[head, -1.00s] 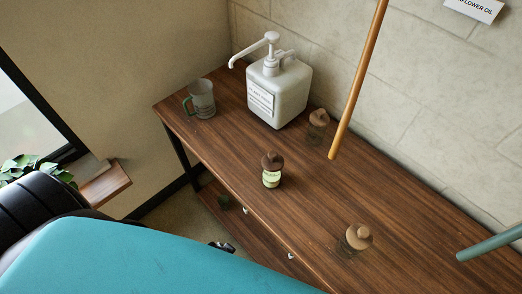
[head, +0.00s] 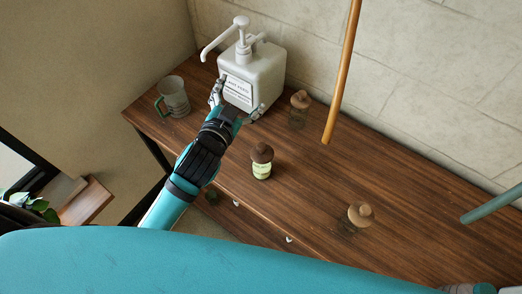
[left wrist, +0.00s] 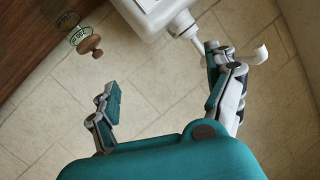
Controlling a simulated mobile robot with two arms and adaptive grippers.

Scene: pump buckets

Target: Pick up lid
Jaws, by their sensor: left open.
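Brown knobbed lids sit on small jars on the wooden table: one lid (head: 262,152) on the labelled jar (head: 262,170) in the middle, one lid (head: 300,98) on a clear jar near the wall, one lid (head: 360,212) on a clear jar at the right. My left gripper (head: 238,102) is open and empty, its fingers spread in front of the white pump bucket (head: 262,72), left of the lids. In the left wrist view, the open fingers (left wrist: 160,76) have a brown lid (left wrist: 89,43) beyond them at upper left. Whether the fingers touch the bucket cannot be told.
A grey mug (head: 173,96) stands at the table's left end. An orange-brown pole (head: 343,75) and a teal rod (head: 492,204) cross the view at the right. The bare tabletop (head: 310,190) is free between the jars.

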